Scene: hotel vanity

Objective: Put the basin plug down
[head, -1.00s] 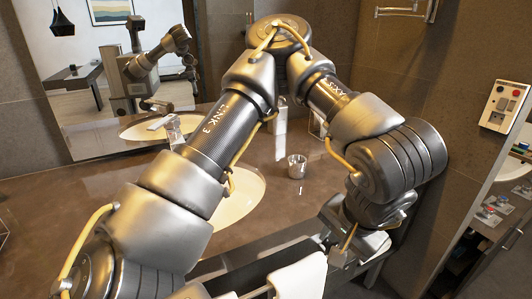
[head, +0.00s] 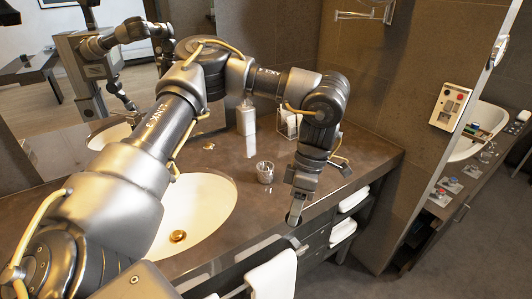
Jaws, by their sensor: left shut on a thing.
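My left arm comes in from the left, bends over the counter, and its gripper (head: 296,208) points down near the counter's front edge. It is shut on a small dark thing (head: 293,220), which I take to be the basin plug; the fingers hide most of it. The white oval basin (head: 205,205) is set in the brown counter (head: 255,215), left of the gripper. A brass-coloured round fitting (head: 178,236) shows at the basin's bottom. My right gripper is not in view.
A glass tumbler (head: 265,172) stands on the counter right of the basin. A dispenser bottle (head: 246,118) and a clear holder (head: 289,124) stand at the back. A white towel (head: 273,277) hangs in front. The counter right of the tumbler looks mostly clear.

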